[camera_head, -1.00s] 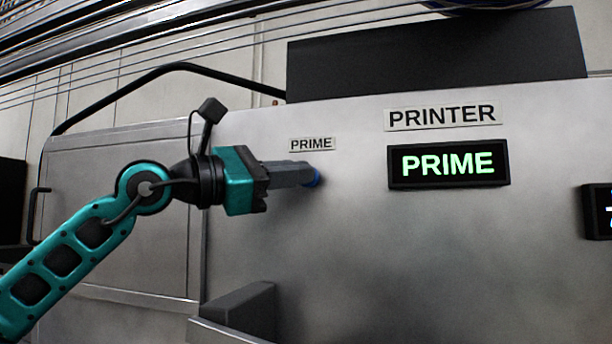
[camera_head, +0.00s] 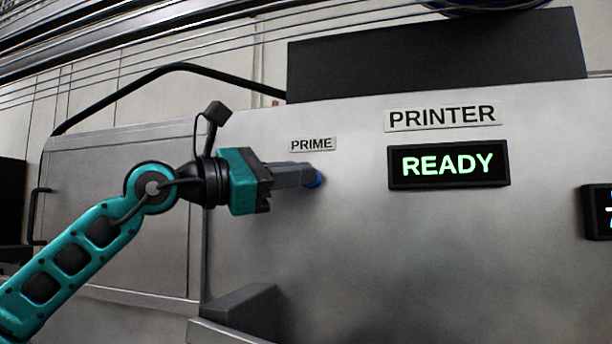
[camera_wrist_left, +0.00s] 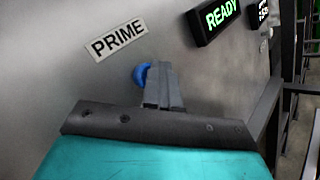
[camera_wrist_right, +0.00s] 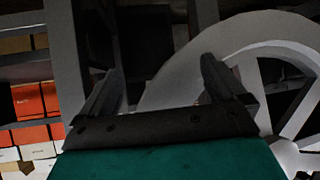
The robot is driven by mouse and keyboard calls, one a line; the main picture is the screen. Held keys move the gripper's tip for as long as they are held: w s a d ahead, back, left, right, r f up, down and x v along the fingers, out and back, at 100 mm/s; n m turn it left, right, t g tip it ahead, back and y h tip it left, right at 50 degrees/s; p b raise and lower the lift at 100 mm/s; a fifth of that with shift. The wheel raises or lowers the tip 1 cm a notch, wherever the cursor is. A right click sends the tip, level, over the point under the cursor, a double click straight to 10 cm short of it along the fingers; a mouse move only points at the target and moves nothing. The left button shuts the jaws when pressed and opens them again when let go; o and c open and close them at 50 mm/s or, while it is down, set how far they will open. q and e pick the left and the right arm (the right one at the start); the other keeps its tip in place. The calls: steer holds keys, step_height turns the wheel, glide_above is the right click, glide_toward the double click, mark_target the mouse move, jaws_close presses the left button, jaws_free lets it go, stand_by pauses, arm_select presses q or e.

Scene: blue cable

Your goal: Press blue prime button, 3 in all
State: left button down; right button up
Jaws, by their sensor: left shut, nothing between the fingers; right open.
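The blue prime button (camera_head: 314,179) sits on the printer's grey metal front, below the small PRIME label (camera_head: 313,144). My left gripper (camera_head: 308,176) is shut and empty, its fingertips right at the button and partly covering it. In the left wrist view the blue button (camera_wrist_left: 140,74) shows just left of the closed fingertips (camera_wrist_left: 158,70); whether they touch it I cannot tell. The printer's display (camera_head: 448,164) reads READY in green. My right gripper (camera_wrist_right: 160,85) is open and empty, seen only in its own wrist view, away from the printer front.
A PRINTER label (camera_head: 443,116) is above the display. A grey metal bracket (camera_head: 240,310) juts out below my left gripper. Another small display (camera_head: 600,211) is at the right edge. The right wrist view shows a large pale wheel-like shape (camera_wrist_right: 190,70) and orange boxes (camera_wrist_right: 30,100).

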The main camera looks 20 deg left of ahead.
arm_select(q)
steer(key=shift+f, duration=0.1)
steer(key=shift+s+b, duration=0.85)
steer(key=shift+s, duration=0.25)
steer(key=s+b, duration=0.2)
steer(key=s, duration=0.3)
steer(key=shift+a+b, duration=0.15)
steer(key=shift+b, duration=0.25)
stand_by(0.5)
